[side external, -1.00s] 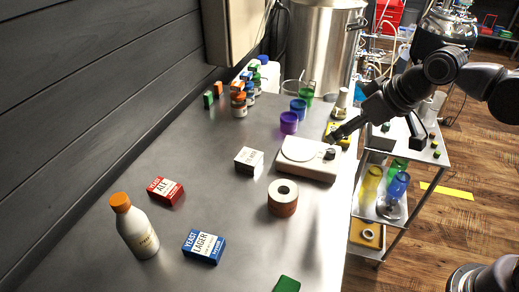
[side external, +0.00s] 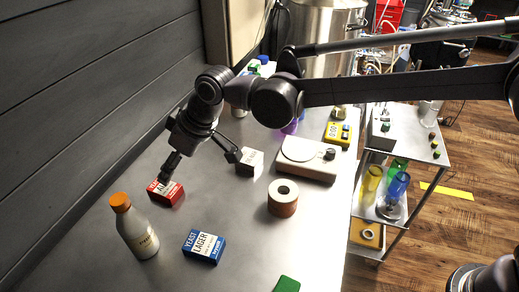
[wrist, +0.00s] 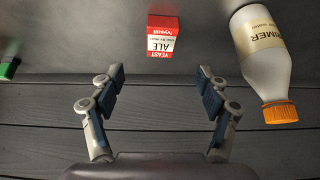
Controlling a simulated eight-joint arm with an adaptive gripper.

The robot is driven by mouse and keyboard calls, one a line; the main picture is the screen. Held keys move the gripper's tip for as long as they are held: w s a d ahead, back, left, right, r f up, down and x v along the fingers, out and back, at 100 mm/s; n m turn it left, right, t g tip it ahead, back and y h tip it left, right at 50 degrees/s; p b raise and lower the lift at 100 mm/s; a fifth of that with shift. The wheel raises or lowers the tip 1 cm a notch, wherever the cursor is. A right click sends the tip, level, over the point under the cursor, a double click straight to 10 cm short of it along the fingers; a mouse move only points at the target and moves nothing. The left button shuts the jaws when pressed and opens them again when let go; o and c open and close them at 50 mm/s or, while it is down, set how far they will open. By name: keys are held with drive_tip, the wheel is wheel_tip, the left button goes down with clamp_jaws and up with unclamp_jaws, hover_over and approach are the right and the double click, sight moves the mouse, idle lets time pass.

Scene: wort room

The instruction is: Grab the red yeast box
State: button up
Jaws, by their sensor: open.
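The red yeast box (side external: 172,195), labelled ALE, lies on the steel table left of centre in the side view. In the wrist view the red box (wrist: 163,37) shows at the top middle, ahead of the gap between the fingers. My gripper (side external: 205,163) is open and empty, with its fingers spread wide. In the side view one finger passes in front of the box's upper edge; I cannot tell whether it touches. In the wrist view my gripper (wrist: 162,84) shows clear space between its fingers and the box.
A white bottle with an orange cap (side external: 138,228) stands close to the red box; it is also in the wrist view (wrist: 262,50). A blue lager yeast box (side external: 203,246), a white box (side external: 250,161), a tape roll (side external: 283,198) and a scale (side external: 306,158) stand nearby. The dark plank wall (side external: 70,90) borders the table.

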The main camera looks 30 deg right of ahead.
sight(166, 188)
drive_tip(key=shift+x, duration=5.6)
drive_tip(key=shift+c, duration=0.4)
drive_tip(key=c, duration=1.1)
